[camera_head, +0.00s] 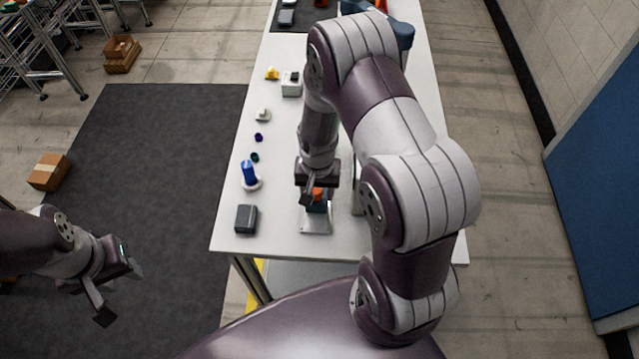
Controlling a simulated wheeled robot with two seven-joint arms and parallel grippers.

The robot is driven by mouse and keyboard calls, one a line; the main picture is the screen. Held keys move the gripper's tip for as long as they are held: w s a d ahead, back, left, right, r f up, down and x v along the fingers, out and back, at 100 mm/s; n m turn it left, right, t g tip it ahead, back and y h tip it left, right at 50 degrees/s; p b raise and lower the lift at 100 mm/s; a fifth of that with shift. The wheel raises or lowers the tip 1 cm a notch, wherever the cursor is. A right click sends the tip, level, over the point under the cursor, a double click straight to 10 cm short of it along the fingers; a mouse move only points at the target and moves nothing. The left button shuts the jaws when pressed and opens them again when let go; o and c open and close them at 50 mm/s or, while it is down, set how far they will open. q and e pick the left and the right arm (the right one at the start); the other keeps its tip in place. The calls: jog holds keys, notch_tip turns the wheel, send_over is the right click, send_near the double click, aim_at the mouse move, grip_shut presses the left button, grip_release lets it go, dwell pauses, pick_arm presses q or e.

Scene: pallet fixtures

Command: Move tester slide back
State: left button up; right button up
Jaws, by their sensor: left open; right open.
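My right gripper (308,198) is open, pointing down right at the orange piece. Whether a finger touches it I cannot tell. My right arm hides much of the fixture's surroundings. The slide itself cannot be clearly told apart. My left gripper (119,293) is open and empty, off the table at the left, above the dark floor mat.
On the white table (275,205) stand a dark grey box (246,219), a blue bottle-like item (249,174) on a white base, small caps, a white block (263,115) and a yellow piece (272,73). Cardboard boxes (49,172) lie on the floor at left.

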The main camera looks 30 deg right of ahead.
pick_arm(q)
jog(key=shift+f, duration=0.2)
pick_arm(e)
jog(key=shift+s+a+f, duration=0.15)
jog(key=shift+s+f, duration=0.55)
jog(key=shift+r+p, duration=0.25)
jog(key=shift+p, duration=0.1)
jog(key=w+r+p, duration=0.1)
jog(key=r+p, duration=0.1)
jog(key=shift+w+r+g+p, duration=0.25)
jog(key=shift+w+g+p, duration=0.05)
jog(key=shift+w+p, duration=0.1)
jog(key=r+p, duration=0.2)
jog(key=r, duration=0.1)
jog(key=r+p, duration=0.1)
jog(key=shift+s+r, duration=0.25)
jog(key=shift+s, duration=0.05)
jog(key=shift+r+p, duration=0.35)
jog(key=shift+p, duration=0.2)
jog(key=shift+w+r, duration=0.1)
jog(key=shift+w, duration=0.25)
pick_arm(q)
notch_tip(320, 180, up, 7)
jog(key=w, duration=0.1)
jog(key=shift+w, duration=0.2)
jog(key=shift+s, duration=0.15)
